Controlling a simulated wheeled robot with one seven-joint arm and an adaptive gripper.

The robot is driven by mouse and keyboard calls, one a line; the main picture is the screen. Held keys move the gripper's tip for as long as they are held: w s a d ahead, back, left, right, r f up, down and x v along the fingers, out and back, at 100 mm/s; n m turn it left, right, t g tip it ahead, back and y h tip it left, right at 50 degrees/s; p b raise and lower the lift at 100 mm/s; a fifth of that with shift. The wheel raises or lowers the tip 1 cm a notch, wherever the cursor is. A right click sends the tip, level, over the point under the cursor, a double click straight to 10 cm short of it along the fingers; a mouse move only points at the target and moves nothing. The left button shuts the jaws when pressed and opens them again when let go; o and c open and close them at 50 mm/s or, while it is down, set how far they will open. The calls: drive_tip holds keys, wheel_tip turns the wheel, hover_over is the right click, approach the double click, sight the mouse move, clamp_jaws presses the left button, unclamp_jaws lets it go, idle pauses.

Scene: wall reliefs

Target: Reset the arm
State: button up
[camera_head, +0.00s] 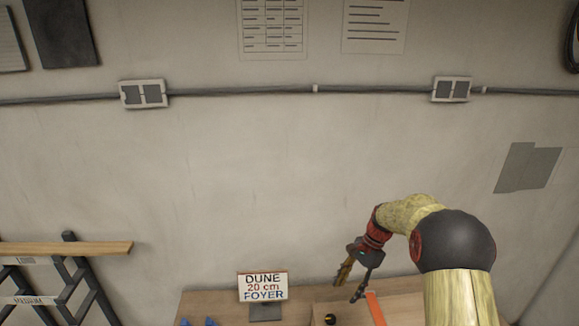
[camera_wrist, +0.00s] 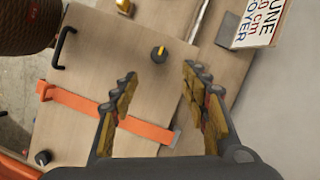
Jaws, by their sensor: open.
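My arm reaches in from the lower right in the head view. My gripper (camera_head: 357,285) hangs over the wooden bench, its fingers pointing down. In the wrist view my gripper (camera_wrist: 160,80) shows two fingers with worn yellow pads, spread apart with nothing between them. Below the fingers is a wooden panel (camera_wrist: 95,75) with a black handle (camera_wrist: 62,48), a black knob with a yellow mark (camera_wrist: 159,54) and an orange strap (camera_wrist: 80,103). The fingers appear apart from the panel.
A sign reading "DUNE 20 cm FOYER" (camera_head: 263,286) stands on the bench (camera_head: 208,300), left of my gripper. A dark rack with a wooden board (camera_head: 65,248) is at the left. Wall sockets (camera_head: 144,94) and posted sheets (camera_head: 272,28) are higher up. The wall's middle is clear.

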drive_tip(key=s+a+r+n+t+h+b, duration=0.1)
drive_tip(key=s+r+n+t+b, duration=0.1)
drive_tip(key=s, duration=0.8)
drive_tip(key=s+a+r+n+t+h+b, duration=0.1)
drive_tip(key=s+r+n+b, duration=0.3)
drive_tip(key=s, duration=0.7)
drive_tip(key=s+a+r+n+t+h+b, duration=0.2)
drive_tip(key=s+n+b, duration=0.5)
drive_tip(key=s, duration=0.4)
wheel_tip(320, 180, up, 2)
drive_tip(key=shift+s+a+r+t+b, duration=0.1)
drive_tip(key=shift+s+a+t+b, duration=0.35)
drive_tip(key=shift+t, duration=0.65)
drive_tip(key=shift+w, duration=0.2)
